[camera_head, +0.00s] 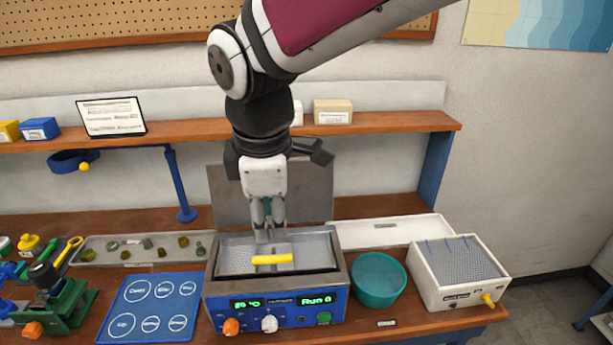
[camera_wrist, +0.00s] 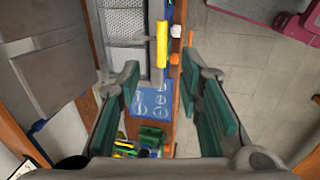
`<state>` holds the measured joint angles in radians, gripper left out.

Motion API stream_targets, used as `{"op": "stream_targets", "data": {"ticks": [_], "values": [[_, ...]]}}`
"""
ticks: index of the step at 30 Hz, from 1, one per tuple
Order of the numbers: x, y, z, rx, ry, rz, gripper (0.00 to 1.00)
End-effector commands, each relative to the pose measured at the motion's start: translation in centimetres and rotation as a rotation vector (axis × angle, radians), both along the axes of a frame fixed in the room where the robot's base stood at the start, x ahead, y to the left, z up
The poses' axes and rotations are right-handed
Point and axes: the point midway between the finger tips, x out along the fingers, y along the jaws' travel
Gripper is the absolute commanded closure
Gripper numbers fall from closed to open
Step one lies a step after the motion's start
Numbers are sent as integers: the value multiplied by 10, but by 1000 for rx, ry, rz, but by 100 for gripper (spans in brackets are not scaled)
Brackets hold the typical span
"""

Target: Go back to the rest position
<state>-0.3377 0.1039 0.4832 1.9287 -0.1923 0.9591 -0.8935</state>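My gripper (camera_head: 268,236) points down above the open blue bath unit (camera_head: 276,312) in the head view. In the wrist view its two green-padded fingers (camera_wrist: 160,72) stand wide apart with nothing between the pads. A yellow bar handle (camera_head: 272,260) lies level across the mesh-lined tank, just below the fingertips. It also shows in the wrist view (camera_wrist: 162,44), beyond the fingertips. I cannot tell the exact gap between fingertips and handle. The bath's green displays are lit, one reading "Run".
The raised grey lid (camera_head: 318,192) stands close behind my gripper. A teal bowl (camera_head: 378,282) and a white mesh-topped box (camera_head: 450,294) stand right. A blue mat (camera_head: 152,308) and a parts tray (camera_head: 100,255) lie left. A wooden shelf (camera_head: 400,122) runs behind my arm.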

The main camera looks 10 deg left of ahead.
Motion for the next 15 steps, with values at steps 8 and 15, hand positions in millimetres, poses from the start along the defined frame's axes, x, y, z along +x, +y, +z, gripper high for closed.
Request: {"op": "stream_targets", "data": {"ticks": [8,15], "values": [[0,0,1,0,0,0,67],[7,-35,10,16,-29,-151,67]]}}
